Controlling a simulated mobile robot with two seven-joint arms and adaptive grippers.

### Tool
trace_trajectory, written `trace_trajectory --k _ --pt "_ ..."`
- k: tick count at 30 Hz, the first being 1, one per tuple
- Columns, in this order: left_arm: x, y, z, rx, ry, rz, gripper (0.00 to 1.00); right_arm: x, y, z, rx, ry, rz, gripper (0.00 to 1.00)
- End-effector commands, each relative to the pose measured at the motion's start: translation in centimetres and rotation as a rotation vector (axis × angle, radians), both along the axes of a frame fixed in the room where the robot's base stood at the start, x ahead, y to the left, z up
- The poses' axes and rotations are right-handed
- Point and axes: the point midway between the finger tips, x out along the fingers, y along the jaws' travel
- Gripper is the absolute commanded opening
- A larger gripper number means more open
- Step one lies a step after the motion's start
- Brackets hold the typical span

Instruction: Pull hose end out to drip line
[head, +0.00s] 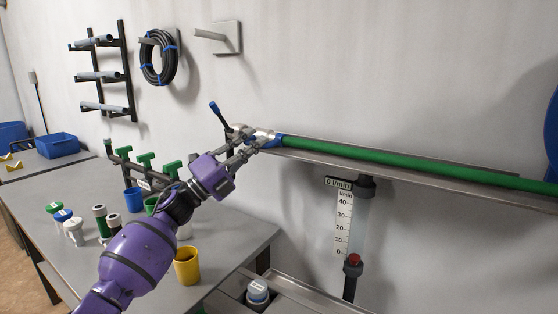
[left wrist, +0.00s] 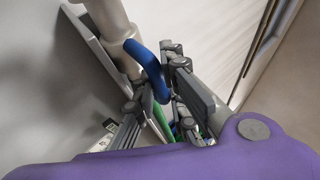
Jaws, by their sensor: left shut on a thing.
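A green hose (head: 385,158) lies along a narrow metal ledge on the wall. Its left end has a blue collar (head: 280,141) beside a pale metal fitting (head: 263,132). My left gripper (head: 262,143) is shut at this hose end, its fingertips by the blue collar. In the left wrist view the fingers (left wrist: 158,112) partly hide the hose, and only a strip of green (left wrist: 160,122) shows between them. A curved blue part (left wrist: 149,66) passes close in front of the fingers. I cannot make out a drip line. My right gripper is not in view.
A blue-tipped lever (head: 215,110) stands up left of the fitting. A flow gauge (head: 344,222) hangs below the ledge (head: 420,178). The table (head: 225,262) holds a yellow cup (head: 187,266), a blue cup (head: 133,200) and green-handled valves (head: 146,161). A coiled black hose (head: 158,58) hangs on the wall.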

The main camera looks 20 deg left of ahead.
Motion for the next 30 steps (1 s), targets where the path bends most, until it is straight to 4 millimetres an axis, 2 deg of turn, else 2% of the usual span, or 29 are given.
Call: trace_trajectory --k 1,3,9,23,24,25,30 --pt "0.5 1.2 -0.8 0.008 0.003 0.008 0.0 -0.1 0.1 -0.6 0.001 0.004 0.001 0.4" --pt "0.8 2.3 -0.6 0.007 0.002 0.007 0.0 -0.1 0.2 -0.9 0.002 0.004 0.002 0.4" --pt "1.4 4.3 -0.4 0.007 0.001 0.004 0.0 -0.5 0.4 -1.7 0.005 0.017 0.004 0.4" --pt "1.6 5.0 -0.1 0.006 0.0 0.008 0.0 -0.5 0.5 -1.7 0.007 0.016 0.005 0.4" --pt "1.6 5.0 -0.1 0.005 0.0 0.009 0.14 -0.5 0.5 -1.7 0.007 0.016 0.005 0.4" --pt "1.6 5.1 -0.1 0.005 0.001 0.009 0.18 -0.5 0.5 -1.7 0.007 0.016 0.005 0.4" --pt "1.6 4.9 -0.1 0.003 0.0 0.004 0.2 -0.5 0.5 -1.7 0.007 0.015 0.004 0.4"
